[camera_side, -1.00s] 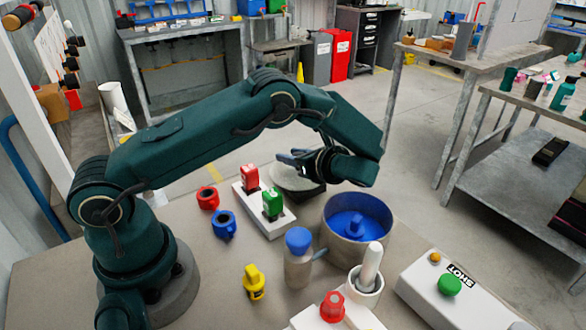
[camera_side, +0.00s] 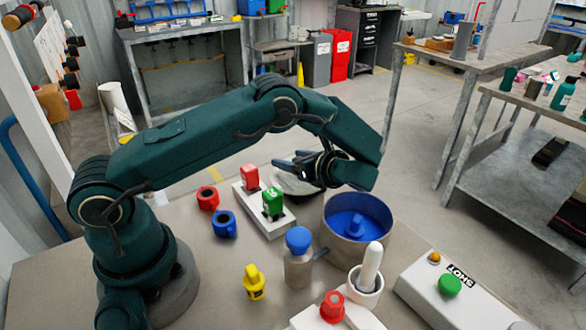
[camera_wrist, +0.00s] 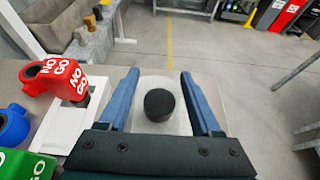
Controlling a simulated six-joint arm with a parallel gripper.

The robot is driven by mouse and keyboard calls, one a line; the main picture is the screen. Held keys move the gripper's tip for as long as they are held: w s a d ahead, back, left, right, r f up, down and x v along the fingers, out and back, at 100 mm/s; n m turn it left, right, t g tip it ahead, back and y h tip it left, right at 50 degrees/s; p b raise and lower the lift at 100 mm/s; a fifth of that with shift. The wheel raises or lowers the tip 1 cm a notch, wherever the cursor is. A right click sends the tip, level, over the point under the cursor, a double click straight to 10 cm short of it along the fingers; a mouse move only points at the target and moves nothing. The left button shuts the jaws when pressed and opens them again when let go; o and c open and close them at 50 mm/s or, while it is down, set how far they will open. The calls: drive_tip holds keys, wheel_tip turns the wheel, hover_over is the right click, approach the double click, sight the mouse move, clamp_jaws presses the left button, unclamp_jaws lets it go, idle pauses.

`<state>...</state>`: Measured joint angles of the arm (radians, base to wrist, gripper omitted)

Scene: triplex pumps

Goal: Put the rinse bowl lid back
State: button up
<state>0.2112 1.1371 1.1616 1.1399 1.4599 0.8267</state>
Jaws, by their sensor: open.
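In the side view the pale disc (camera_side: 290,186) is partly hidden behind my gripper. My gripper (camera_side: 287,163) is open with its blue fingers apart; the fingers also frame the knob in the wrist view (camera_wrist: 157,76). I cannot tell whether they touch it. A wide grey bowl (camera_side: 340,246) with a blue interior stands uncovered to the right of the disc in the side view.
A white block holds a red gauge (camera_side: 250,177) and a green gauge (camera_side: 272,203) left of the disc. A blue-capped bottle (camera_side: 298,262), a mortar with pestle (camera_side: 370,268) and a button box (camera_side: 450,290) stand nearer the camera.

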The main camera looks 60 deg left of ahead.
drive_tip(key=r+v, duration=0.1)
drive_tip(key=v, duration=1.1)
drive_tip(key=s+a+r+n+h, duration=0.1)
drive_tip(key=s+r+n+h, duration=0.6)
drive_tip(key=s, duration=0.1)
drive_tip(key=s+d+n+t+h, duration=0.5)
drive_tip(key=s+n+h, duration=0.1)
drive_tip(key=s+n, duration=0.4)
drive_tip(key=shift+n+t, duration=0.3)
drive_tip(key=shift+n, duration=0.2)
